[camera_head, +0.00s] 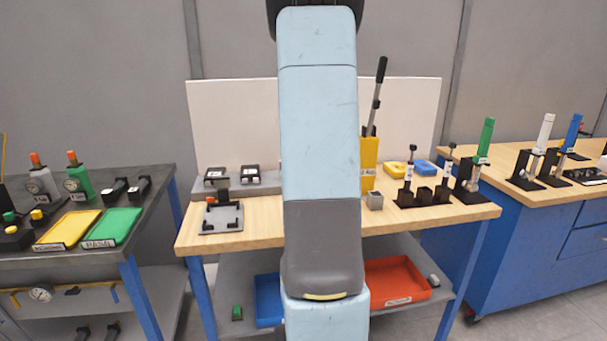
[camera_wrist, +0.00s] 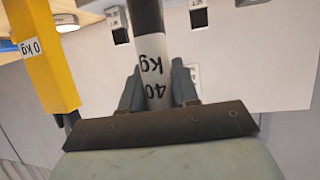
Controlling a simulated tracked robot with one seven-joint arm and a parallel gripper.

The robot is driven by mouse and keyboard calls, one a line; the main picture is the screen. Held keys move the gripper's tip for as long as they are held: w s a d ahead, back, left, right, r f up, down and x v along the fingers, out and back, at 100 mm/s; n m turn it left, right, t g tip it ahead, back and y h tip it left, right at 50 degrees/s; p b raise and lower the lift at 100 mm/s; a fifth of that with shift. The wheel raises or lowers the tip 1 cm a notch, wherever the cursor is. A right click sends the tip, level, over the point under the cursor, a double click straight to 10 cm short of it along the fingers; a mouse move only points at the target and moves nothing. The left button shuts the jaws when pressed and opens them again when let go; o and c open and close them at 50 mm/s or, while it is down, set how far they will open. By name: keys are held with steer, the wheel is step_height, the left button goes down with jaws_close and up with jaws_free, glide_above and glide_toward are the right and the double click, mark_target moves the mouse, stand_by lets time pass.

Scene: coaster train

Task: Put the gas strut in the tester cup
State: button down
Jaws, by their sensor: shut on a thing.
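In the wrist view my gripper (camera_wrist: 157,84) is shut on a gas strut (camera_wrist: 147,18), a dark tube with a white label reading 40 kg. The head view hides my gripper and this strut behind my arm. A yellow upright tester (camera_head: 369,156) with a long dark lever stands on the middle bench, just right of my arm. A small grey cup (camera_head: 374,201) sits at its foot. The yellow post also shows at the left of the wrist view (camera_wrist: 42,55), with a label partly cut off. I cannot tell how the held strut's end sits relative to the cup.
A black rack (camera_head: 425,196) right of the cup holds two small labelled struts. Yellow and blue pieces (camera_head: 397,168) lie behind it. A grey fixture (camera_head: 221,217) stands at the bench's left. A white panel (camera_head: 234,120) rises behind. Side benches carry trays, bottles and stands.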

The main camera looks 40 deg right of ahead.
steer(key=f, duration=0.2)
steer(key=w+f, duration=0.1)
steer(key=f, duration=0.1)
steer(key=shift+d+f, duration=0.1)
steer(key=shift+d, duration=0.05)
steer(key=c, duration=0.8)
jaws_free()
steer(key=shift+f, duration=0.1)
steer(key=shift+c, duration=0.2)
